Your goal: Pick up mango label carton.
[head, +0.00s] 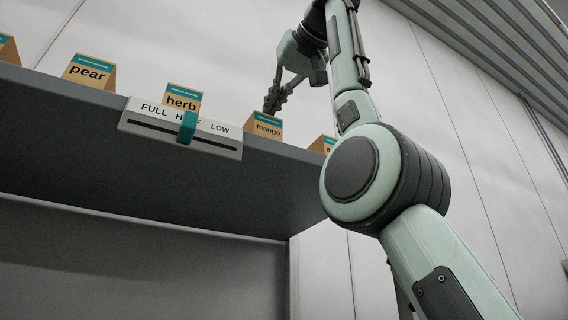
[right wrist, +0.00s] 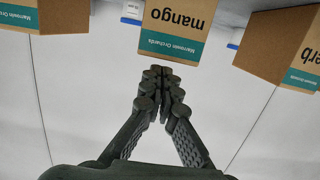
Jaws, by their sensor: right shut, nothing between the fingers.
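The mango label carton (head: 264,126) is a small brown box with a teal band, standing on the high grey shelf. In the right wrist view the carton (right wrist: 176,30) appears upside down at the top middle, with its mango lettering facing the camera. My left gripper is not in view.
A herb carton (head: 183,98) and a pear carton (head: 90,72) stand left of mango; another carton (head: 322,145) stands right, partly behind my arm. A white FULL/LOW gauge with a teal slider (head: 188,126) is on the shelf's front edge (head: 60,95).

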